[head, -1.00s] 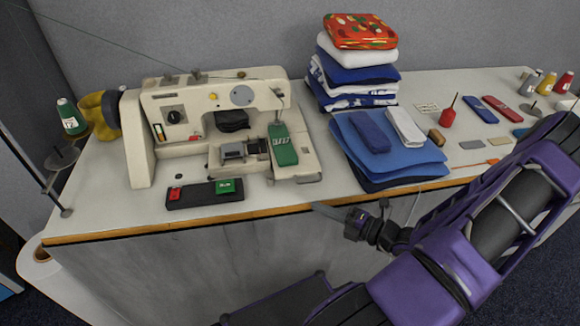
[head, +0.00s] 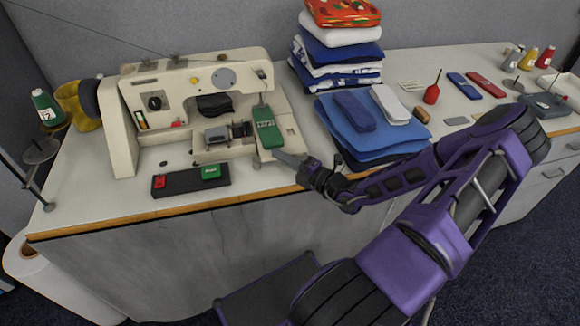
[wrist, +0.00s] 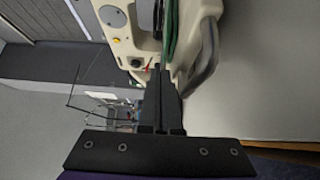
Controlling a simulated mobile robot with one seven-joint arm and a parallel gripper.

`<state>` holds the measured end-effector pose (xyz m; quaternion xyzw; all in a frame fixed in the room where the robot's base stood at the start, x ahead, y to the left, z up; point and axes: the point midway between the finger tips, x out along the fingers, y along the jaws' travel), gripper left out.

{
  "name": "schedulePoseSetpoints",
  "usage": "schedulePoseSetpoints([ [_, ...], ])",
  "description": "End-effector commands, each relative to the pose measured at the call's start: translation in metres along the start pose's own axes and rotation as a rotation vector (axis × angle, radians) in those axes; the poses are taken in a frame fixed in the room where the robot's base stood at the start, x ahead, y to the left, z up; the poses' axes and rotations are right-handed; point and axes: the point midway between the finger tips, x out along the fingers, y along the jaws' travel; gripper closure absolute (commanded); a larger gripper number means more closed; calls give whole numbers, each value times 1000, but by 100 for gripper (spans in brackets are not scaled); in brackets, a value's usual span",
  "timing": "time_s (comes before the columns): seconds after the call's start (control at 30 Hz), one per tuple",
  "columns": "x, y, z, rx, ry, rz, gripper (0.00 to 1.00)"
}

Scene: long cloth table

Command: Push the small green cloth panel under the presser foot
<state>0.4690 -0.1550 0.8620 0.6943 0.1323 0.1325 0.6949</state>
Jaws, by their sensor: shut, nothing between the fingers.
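The small green cloth panel (head: 266,128), with white marks on it, lies on the bed at the right end of the cream sewing machine (head: 150,85). Its far end is below the machine's needle end (head: 261,84); the presser foot is too small to make out. My gripper (head: 278,156) is shut and empty, with its tip at the panel's near end. I cannot tell whether they touch. In the wrist view the shut fingers (wrist: 159,72) point at the machine, and a green strip of the panel (wrist: 171,32) shows just beyond the tips.
A black switch box (head: 190,180) with red and green buttons stands in front of the machine. Blue folded cloths (head: 365,140) lie to the right, with a tall stack of folded fabric (head: 338,60) behind. The table's wooden front edge (head: 130,222) runs below my gripper.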

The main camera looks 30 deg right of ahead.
Motion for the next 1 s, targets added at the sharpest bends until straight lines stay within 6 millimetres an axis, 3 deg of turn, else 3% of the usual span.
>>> schedulePoseSetpoints([
  [1.0,25,0,25,1,1,0,100],
])
